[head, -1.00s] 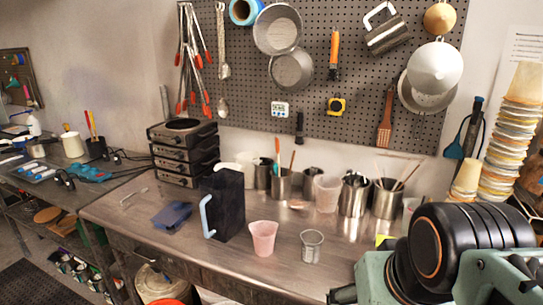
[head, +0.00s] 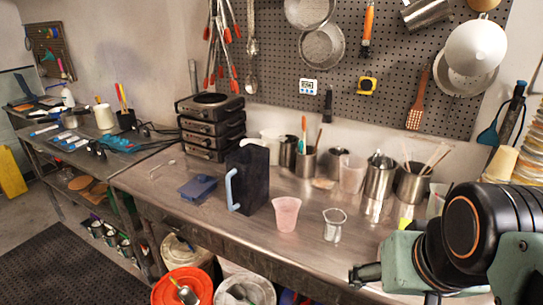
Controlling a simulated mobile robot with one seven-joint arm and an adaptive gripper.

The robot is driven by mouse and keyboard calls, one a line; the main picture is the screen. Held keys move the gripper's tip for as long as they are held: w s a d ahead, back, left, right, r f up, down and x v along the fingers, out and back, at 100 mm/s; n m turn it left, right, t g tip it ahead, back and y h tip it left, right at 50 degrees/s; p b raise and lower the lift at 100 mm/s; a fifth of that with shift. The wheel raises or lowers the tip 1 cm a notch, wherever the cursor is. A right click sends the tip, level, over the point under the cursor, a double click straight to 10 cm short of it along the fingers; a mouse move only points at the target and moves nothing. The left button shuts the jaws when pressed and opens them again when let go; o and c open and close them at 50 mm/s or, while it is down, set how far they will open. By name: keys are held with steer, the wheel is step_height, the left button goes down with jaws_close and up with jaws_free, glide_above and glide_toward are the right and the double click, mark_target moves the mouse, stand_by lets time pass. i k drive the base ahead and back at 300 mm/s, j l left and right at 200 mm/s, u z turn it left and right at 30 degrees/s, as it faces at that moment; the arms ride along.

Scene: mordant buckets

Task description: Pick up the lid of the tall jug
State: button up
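The tall jug (head: 250,182) is a dark, box-shaped pitcher with a light blue handle (head: 231,190) on its left side. It stands upright on the metal bench. A flat dark blue lid (head: 198,188) with a small raised part on top lies on the bench just left of the jug, apart from it. My gripper (head: 362,275) shows as a small dark shape at the lower right, at the end of my arm, well right of the jug and lid. Its fingers are too small and angled to read.
A pink cup (head: 286,214) and a clear beaker (head: 334,225) stand right of the jug. Stacked dark units (head: 210,125) and metal canisters (head: 380,178) line the back. An orange-red bucket (head: 183,287) sits below the bench (head: 160,195). The front left bench top is clear.

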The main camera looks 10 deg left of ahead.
mark_target(198, 186)
steer(key=i+j, duration=0.15)
steer(key=j, duration=0.25)
steer(key=i+j+z, duration=0.1)
steer(key=j, duration=0.25)
steer(key=i+j, duration=0.1)
steer(key=j, duration=0.3)
steer(key=i+j, duration=0.15)
steer(key=j, duration=0.25)
steer(key=i+j+z, duration=0.1)
steer(key=j, duration=0.3)
steer(key=i+j, duration=0.1)
steer(key=j, duration=0.3)
steer(key=j+u, duration=0.1)
steer(key=j, duration=0.3)
steer(key=i+j+u, duration=0.1)
steer(key=j, duration=0.25)
steer(key=k+u, duration=0.1)
steer(key=u, duration=0.2)
steer(key=i+z, duration=0.25)
steer(key=k+j, duration=0.05)
steer(key=k, duration=0.05)
